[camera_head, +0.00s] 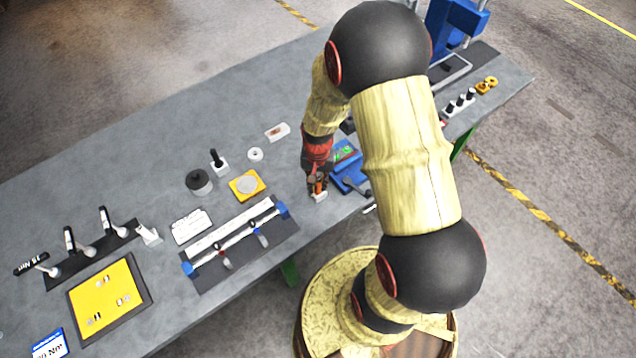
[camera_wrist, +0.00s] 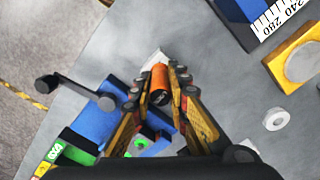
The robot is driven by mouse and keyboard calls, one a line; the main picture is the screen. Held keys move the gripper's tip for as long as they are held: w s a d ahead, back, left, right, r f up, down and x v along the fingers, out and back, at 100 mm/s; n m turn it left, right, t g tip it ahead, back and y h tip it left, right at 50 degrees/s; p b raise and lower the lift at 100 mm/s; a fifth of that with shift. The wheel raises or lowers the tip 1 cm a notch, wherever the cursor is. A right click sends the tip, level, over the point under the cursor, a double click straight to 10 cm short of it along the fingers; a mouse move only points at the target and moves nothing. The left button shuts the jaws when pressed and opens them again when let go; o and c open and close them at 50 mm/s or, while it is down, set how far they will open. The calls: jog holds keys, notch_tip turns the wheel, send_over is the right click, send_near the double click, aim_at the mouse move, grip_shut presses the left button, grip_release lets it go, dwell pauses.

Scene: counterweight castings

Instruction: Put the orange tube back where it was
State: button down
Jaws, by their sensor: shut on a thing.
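The orange tube (camera_wrist: 159,80) is between the fingers of my gripper (camera_wrist: 162,88) in the wrist view, and the gripper is shut on it. In the head view the orange tube (camera_head: 319,184) shows as a small orange piece at the tip of my gripper (camera_head: 317,180), near the front edge of the grey table. A small white block (camera_head: 319,196) is just below the tube there, and a white piece (camera_wrist: 158,58) shows beside the tube's end in the wrist view. I cannot tell whether the tube sits in the block or is just above it.
A blue device with a crank (camera_head: 346,160) stands right beside my gripper. To the left are a yellow plate with a grey disc (camera_head: 247,185), a white ring (camera_head: 255,154) and a long measuring fixture (camera_head: 238,240). Free grey table (camera_head: 130,150) lies farther back.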

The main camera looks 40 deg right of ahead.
jog(key=shift+f, duration=0.15)
jog(key=c, duration=1.7)
grip_release()
notch_tip(320, 180, up, 12)
jog(key=shift+r, duration=0.1)
jog(key=s+a+r+n+t, duration=0.1)
jog(key=a+r+n+t, duration=0.3)
jog(key=r, duration=0.9)
jog(key=s+a+r+n, duration=0.1)
jog(key=s+a+r, duration=0.1)
jog(key=s+r, duration=0.1)
jog(key=s+a+r+n+t, duration=0.1)
jog(key=s+a+r+n, duration=0.1)
jog(key=s+a+r, duration=0.1)
jog(key=s+a+r+n, duration=0.1)
jog(key=s+a+r, duration=0.2)
jog(key=s+r, duration=0.2)
jog(key=shift+s+r+n+t, duration=0.1)
jog(key=shift+r+n+t, duration=0.2)
jog(key=shift+r, duration=0.4)
